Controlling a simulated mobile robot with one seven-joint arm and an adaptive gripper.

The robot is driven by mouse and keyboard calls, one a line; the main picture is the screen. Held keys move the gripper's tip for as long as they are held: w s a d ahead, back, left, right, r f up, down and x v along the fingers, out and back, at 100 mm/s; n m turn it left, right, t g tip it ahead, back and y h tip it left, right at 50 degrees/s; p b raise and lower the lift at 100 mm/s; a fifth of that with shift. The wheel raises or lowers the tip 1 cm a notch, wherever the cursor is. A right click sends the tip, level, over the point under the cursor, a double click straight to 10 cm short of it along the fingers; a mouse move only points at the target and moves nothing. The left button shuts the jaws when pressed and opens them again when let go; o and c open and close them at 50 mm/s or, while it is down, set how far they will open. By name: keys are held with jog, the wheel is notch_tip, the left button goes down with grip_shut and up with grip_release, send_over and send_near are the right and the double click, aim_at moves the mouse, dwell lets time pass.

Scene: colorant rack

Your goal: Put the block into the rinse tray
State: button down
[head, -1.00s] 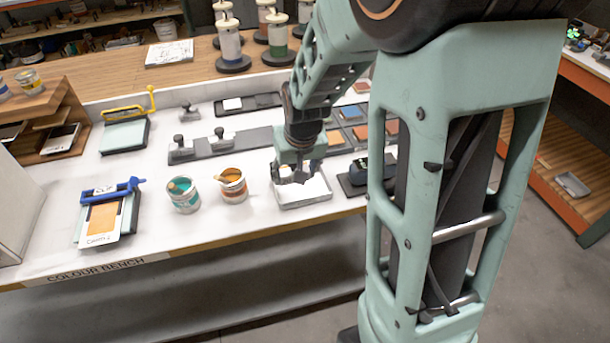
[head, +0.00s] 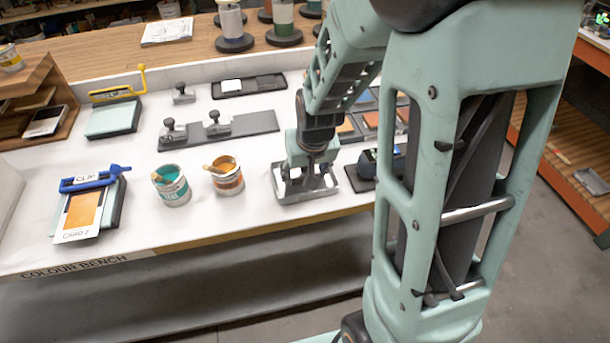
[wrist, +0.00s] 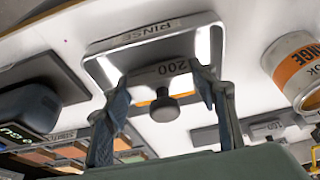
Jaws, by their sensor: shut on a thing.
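The rinse tray (head: 312,198), a shallow grey metal tray lettered RINSE, sits near the bench's front edge. It fills the upper part of the wrist view (wrist: 98,72). My gripper (head: 308,184) is down at the tray, pointing downward. In the wrist view my gripper (wrist: 165,88) has a finger on each side of the block (wrist: 160,76), a grey block marked 200 with a dark round knob, and is shut on it. The block is within the tray's outline; whether it touches the tray floor is hidden. In the head view my fingers mostly hide the block.
An orange-paint can (head: 226,180) stands just left of the tray, with a teal-paint can (head: 172,189) beyond it. A dark device (head: 375,166) is close on the right. Knobbed blocks stand on a grey plate (head: 250,124) behind. Bench front is clear between the cans and clipboard (head: 84,212).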

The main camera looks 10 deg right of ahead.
jog(key=shift+f, duration=0.25)
jog(key=shift+f, duration=0.15)
jog(key=c, duration=0.8)
grip_release()
jog(key=shift+r, duration=0.3)
jog(key=p+v, duration=0.8)
jog(key=v, duration=0.3)
jog(key=shift+s+r+p, duration=0.25)
jog(key=shift+r+p, duration=0.1)
jog(key=shift+p, duration=0.05)
